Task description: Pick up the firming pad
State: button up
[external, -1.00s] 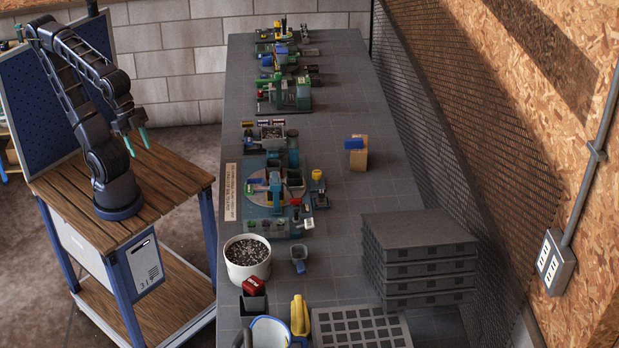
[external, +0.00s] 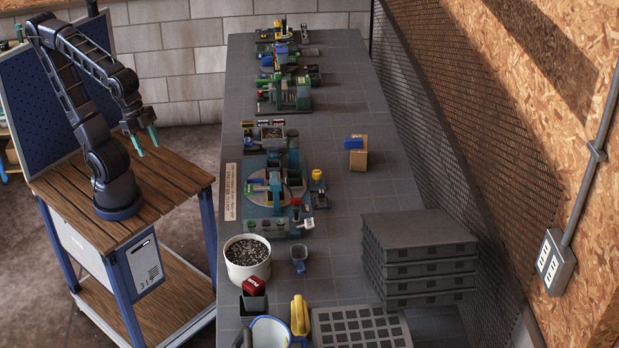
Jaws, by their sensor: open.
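My gripper (external: 149,151) is open and empty, pointing down above the wooden top of my cart, left of the long grey workbench (external: 365,120). I cannot tell for sure which object is the firming pad. A tan block with a blue top (external: 356,153) stands alone on the middle of the bench. A small yellow-topped piece (external: 317,176) stands on a dark base beside the round mixer station (external: 276,187). A dark red block (external: 254,286) sits by a dark square pot near the front. My gripper is well apart from all of these.
A white bucket of soil (external: 248,258) and a small grey cup (external: 298,260) stand at the bench's left. A yellow-handled tool (external: 299,315) and a cell tray (external: 361,328) lie in front. Stacked grey trays (external: 418,250) stand right. The bench's right middle is clear.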

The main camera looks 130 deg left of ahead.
jog(key=w+a+f+n+g, duration=0.1)
jog(key=w+a+f+n, duration=0.1)
jog(key=w+a, duration=0.75)
jog(key=w+a+f+n+g, duration=0.1)
jog(key=w+a+n, duration=0.1)
jog(key=w+a, duration=0.8)
jog(key=n+g, duration=0.2)
jog(key=n, duration=0.2)
send_near(322, 191)
jog(key=shift+w+d, duration=0.3)
jog(key=shift+w, duration=0.15)
jog(key=shift+s+a+f, duration=0.2)
jog(key=shift+a+f, duration=0.1)
jog(key=shift+f, duration=0.3)
jog(key=shift+s+f, duration=0.1)
jog(key=shift+f, duration=5.1)
grip_shut()
jog(key=shift+r, duration=0.1)
